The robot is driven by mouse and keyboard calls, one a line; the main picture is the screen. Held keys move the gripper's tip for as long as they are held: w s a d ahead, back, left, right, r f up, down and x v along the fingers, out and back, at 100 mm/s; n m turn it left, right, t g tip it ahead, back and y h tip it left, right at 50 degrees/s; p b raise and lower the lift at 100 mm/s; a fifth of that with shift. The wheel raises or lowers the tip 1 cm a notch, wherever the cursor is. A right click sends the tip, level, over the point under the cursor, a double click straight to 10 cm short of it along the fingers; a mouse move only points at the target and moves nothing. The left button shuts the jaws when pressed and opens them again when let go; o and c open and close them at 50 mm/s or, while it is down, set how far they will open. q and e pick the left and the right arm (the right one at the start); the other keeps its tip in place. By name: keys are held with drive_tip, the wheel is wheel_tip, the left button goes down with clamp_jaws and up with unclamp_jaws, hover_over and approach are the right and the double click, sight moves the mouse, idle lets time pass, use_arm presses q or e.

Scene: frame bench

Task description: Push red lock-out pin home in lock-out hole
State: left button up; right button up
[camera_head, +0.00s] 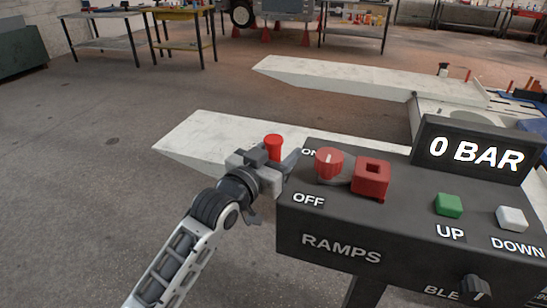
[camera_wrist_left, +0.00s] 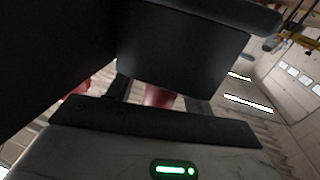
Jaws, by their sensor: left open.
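The red lock-out pin (camera_head: 273,147) stands upright at my left gripper (camera_head: 272,163), just left of the control box. My left gripper is open, and the pin's wide red head shows above and between its fingers. The pin's lower part is hidden by the gripper. A red part, likely the pin, also shows between dark finger parts in the left wrist view (camera_wrist_left: 159,96). The red square block (camera_head: 370,181) on the box top has a dark opening in its upper face, which looks like the lock-out hole. I cannot see inside it. My right gripper is not in view.
The dark control box (camera_head: 330,228) carries a red ON/OFF knob (camera_head: 327,164) between pin and block, a green UP button (camera_head: 449,204), a white DOWN button (camera_head: 512,217) and a raised "0 BAR" display (camera_head: 474,154). Pale ramps (camera_head: 215,133) lie behind. Floor at left is clear.

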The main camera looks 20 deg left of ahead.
use_arm(q)
clamp_jaws()
drive_tip(key=shift+r, duration=0.15)
